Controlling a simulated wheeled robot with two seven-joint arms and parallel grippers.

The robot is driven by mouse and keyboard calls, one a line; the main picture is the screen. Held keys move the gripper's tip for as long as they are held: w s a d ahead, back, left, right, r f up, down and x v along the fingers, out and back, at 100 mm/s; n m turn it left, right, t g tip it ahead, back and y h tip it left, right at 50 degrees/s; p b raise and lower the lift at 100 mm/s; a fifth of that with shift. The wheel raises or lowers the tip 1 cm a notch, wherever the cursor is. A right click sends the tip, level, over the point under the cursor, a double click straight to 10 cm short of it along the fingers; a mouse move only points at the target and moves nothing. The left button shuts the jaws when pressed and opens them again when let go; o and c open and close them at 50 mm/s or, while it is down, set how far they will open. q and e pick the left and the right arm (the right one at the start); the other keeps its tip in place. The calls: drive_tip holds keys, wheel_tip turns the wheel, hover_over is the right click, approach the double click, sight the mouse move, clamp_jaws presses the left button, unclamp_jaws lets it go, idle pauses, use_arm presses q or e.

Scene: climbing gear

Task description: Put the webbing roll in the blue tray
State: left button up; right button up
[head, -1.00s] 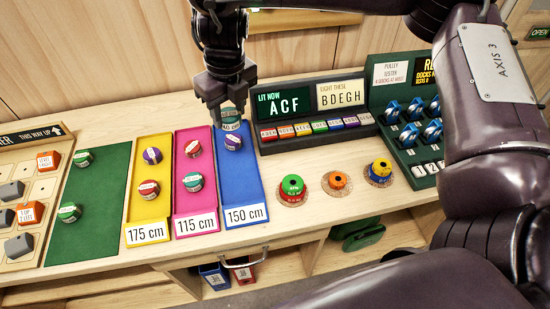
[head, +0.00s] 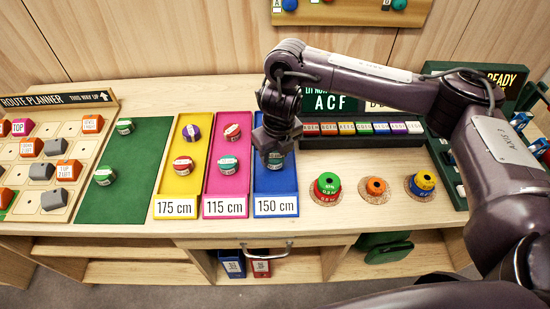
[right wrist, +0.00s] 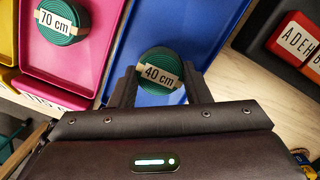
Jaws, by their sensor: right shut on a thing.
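My right gripper (head: 273,151) is shut on a green webbing roll with a "40 cm" band, and the roll (head: 275,160) shows just below the fingers in the head view. In the right wrist view the roll (right wrist: 160,75) sits between the fingertips (right wrist: 158,88). The roll is over the blue tray (head: 275,187), which is labelled "150 cm". I cannot tell whether it touches the tray floor. My gripper and forearm hide the far part of the tray in the head view; the wrist view shows bare blue floor (right wrist: 180,25) beyond the roll. My left gripper is not in view.
The pink tray (head: 222,187) and yellow tray (head: 177,188) stand to the left, each holding two rolls. A green mat (head: 115,190) with two rolls lies further left. Holds (head: 328,187) on cork discs stand right of the blue tray.

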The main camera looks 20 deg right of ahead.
sight(278, 161)
drive_tip(key=shift+f, duration=0.9)
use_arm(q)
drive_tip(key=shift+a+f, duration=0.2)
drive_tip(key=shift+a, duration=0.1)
use_arm(e)
drive_tip(key=shift+f, duration=0.15)
drive_tip(key=o, duration=1)
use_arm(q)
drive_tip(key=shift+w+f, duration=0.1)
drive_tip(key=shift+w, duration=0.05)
use_arm(e)
drive_tip(key=shift+r, duration=0.45)
use_arm(q)
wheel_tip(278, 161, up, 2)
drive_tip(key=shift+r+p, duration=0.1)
drive_tip(key=shift+p, duration=0.85)
use_arm(e)
wheel_tip(278, 161, up, 12)
drive_tip(key=s, duration=0.1)
drive_tip(key=shift+s+d+f, duration=0.2)
drive_tip(key=shift+f, duration=0.05)
